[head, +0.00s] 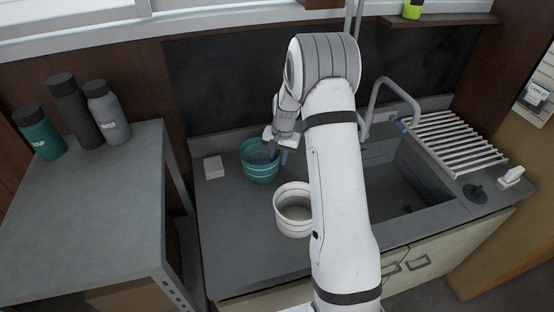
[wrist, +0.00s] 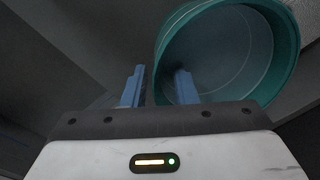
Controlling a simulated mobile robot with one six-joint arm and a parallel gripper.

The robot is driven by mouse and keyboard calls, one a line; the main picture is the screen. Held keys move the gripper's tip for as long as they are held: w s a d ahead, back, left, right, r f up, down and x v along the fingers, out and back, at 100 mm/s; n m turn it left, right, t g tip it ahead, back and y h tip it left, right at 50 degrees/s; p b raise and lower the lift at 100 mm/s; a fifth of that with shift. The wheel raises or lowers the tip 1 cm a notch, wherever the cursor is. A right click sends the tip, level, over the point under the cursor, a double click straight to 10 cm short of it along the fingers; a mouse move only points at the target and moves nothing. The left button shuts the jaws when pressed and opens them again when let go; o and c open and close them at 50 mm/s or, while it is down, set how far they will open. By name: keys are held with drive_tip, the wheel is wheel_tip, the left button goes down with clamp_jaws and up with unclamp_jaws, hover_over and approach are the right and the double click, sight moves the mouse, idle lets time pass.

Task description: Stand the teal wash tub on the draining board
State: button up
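The teal wash tub (head: 261,173) stands upright on the grey counter left of the sink; its round rim also shows in the wrist view (wrist: 291,50). My gripper (head: 274,150) is over the tub's back right side. In the wrist view my gripper (wrist: 157,88) has its two blue fingers apart, one outside the tub wall and one inside it. Gaps show between the fingers and the wall, so it looks open. The draining board (head: 455,145), with white ribs, is at the right behind the sink and is empty.
A white tub (head: 293,223) stands just in front of the teal one, close to my arm. The sink (head: 405,195) and its bent tap (head: 375,100) lie between the teal tub and the draining board. Bottles (head: 75,112) stand on the left table.

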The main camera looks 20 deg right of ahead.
drive_tip(key=s+a+r+n+b, duration=0.1)
drive_tip(key=s+r, duration=0.2)
drive_tip(key=r, duration=0.5)
drive_tip(key=s+r+b, duration=0.1)
drive_tip(key=s+r, duration=0.2)
drive_tip(key=r, duration=0.6)
drive_tip(key=s+a+r+n+t, duration=0.1)
drive_tip(key=s+a+r+n, duration=0.1)
drive_tip(key=s, duration=1.1)
drive_tip(key=s+a+r+n+t+h, duration=0.1)
drive_tip(key=s+a+r+n, duration=0.1)
drive_tip(key=s, duration=1.2)
drive_tip(key=shift+a+r+n+t, duration=0.15)
drive_tip(key=shift+a+n+t, duration=0.3)
drive_tip(key=shift+n, duration=0.15)
